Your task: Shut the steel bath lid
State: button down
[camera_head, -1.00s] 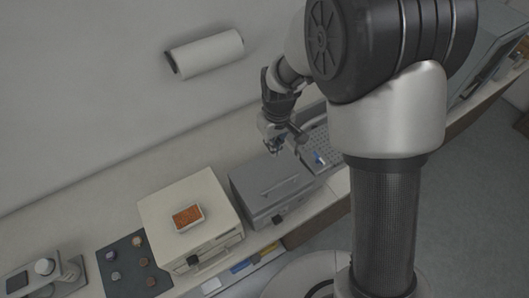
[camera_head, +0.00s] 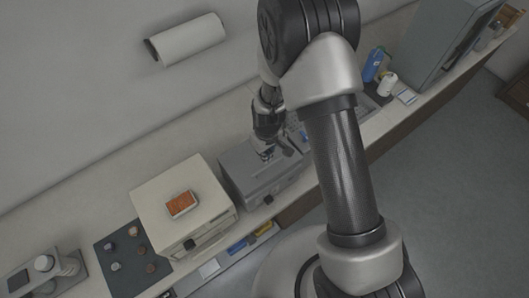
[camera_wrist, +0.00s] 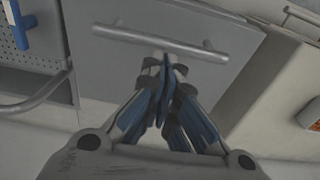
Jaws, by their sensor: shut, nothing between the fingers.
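The steel bath is a grey box (camera_head: 238,172) on the bench, in the middle of the head view. Its flat lid (camera_wrist: 105,60) fills the middle of the wrist view and carries a long bar handle (camera_wrist: 195,48). The lid looks down on the box, but I cannot tell whether it is fully seated. My gripper (camera_head: 266,155) is over the lid; in the wrist view its blue-padded fingers (camera_wrist: 165,68) are shut and empty. The fingertips overlap the handle's near side in the wrist view; contact is unclear. The arm and gripper hide part of the lid's back edge.
A cream box (camera_head: 150,192) with an orange-filled tray (camera_head: 182,204) on top stands close to the bath's left. A dark mat (camera_head: 120,285) with several round pieces lies further left. A perforated plate (camera_wrist: 20,58) with a blue-handled tool (camera_wrist: 38,30) shows at the wrist view's left.

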dwell(0.3)
jog(key=shift+s+d+f+b, duration=0.15)
jog(key=shift+f+b, duration=0.25)
jog(key=shift+b, duration=0.2)
jog(key=shift+s+d+f+b, duration=0.15)
jog(key=shift+f+b, duration=0.2)
jog(key=shift+b, duration=0.25)
jog(key=shift+s+d+f+b, duration=0.2)
jog(key=shift+s+f+b, duration=0.25)
jog(key=shift+b, duration=0.55)
jog(key=shift+w+r, duration=0.1)
jog(key=shift+r, duration=0.05)
notch_tip(320, 180, up, 13)
jog(key=p, duration=0.1)
jog(key=shift+p, duration=0.35)
